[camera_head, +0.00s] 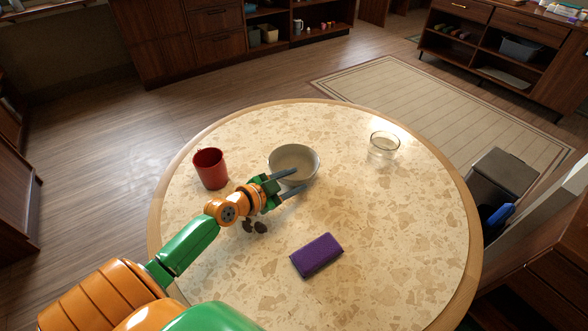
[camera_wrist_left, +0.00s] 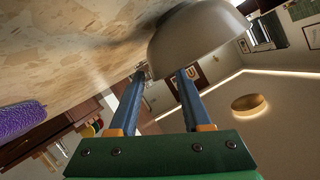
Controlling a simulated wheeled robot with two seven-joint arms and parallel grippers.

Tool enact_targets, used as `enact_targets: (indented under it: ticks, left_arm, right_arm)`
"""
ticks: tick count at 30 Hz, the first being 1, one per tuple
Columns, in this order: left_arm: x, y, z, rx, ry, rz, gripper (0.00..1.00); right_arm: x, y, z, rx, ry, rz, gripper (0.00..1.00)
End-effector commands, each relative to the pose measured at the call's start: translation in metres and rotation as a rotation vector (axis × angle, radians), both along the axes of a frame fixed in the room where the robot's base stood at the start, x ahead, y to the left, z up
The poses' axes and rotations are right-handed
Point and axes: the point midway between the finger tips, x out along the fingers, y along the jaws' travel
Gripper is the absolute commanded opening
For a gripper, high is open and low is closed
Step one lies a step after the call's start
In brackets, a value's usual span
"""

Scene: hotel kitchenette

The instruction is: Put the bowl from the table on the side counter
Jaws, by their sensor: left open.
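A pale grey-beige bowl (camera_head: 292,157) stands upright on the round table (camera_head: 400,270), a little behind its middle. It also shows in the left wrist view (camera_wrist_left: 200,38), just beyond the fingertips. I cannot tell whether a fingertip touches the bowl. My right gripper is not in view.
A clear glass dish (camera_head: 384,145) stands to the right. A purple block (camera_head: 316,255) lies near the front, and small dark pieces (camera_head: 260,227) lie below my gripper. Shelved wooden cabinets (camera_head: 500,45) stand at the back right.

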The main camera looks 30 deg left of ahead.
Motion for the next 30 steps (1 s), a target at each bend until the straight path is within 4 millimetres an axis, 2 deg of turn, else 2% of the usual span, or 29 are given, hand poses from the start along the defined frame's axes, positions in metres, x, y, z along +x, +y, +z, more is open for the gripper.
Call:
enact_targets:
  ticks: [7,15,20,21,30]
  left_arm:
    - [0.039,-0.012,-0.019,-0.004,-0.003,0.002,0.48]
    - [0.044,-0.013,-0.02,0.0,-0.001,0.0,0.48]
    - [0.044,-0.013,-0.02,0.0,-0.001,0.0,0.05]
    - [0.044,-0.013,-0.02,0.0,-0.001,0.0,0.0]
    - [0.043,-0.013,-0.021,-0.001,0.001,0.0,0.0]
  right_arm:
    - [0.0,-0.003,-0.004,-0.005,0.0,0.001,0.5]
    - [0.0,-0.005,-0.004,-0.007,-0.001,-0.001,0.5]
    - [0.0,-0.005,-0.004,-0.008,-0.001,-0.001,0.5]
    - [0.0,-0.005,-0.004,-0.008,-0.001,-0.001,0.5]
    - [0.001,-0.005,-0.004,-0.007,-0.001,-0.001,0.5]
